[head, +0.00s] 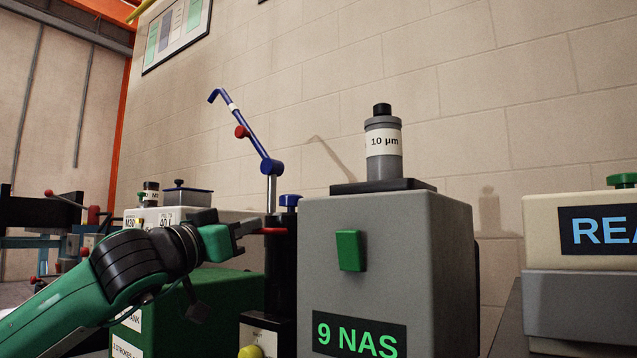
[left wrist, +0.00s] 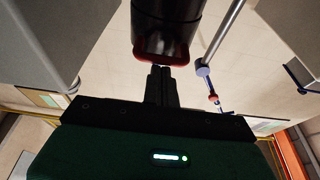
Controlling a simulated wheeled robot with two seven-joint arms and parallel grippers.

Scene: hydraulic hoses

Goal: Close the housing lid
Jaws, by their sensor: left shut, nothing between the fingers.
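A black upright housing (head: 281,262) stands left of the grey box, with a red part (head: 272,231) on its side facing my left gripper. In the left wrist view the black housing (left wrist: 165,22) hangs into the top of the picture, with a red rim (left wrist: 160,52) at its lower end. My left gripper (head: 250,228) is shut and empty, its tips close to the red part; I cannot tell if they touch. Its shut fingers (left wrist: 160,72) point at the red rim. I cannot clearly make out the lid or its hinge. My right gripper is not in view.
A grey box (head: 400,285) marked 9 NAS, with a green handle (head: 350,250), stands close on the right, a 10 µm canister (head: 383,150) on top. A blue-jointed lever (head: 258,145) rises behind the housing. A green tank (head: 170,315) lies below my left forearm.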

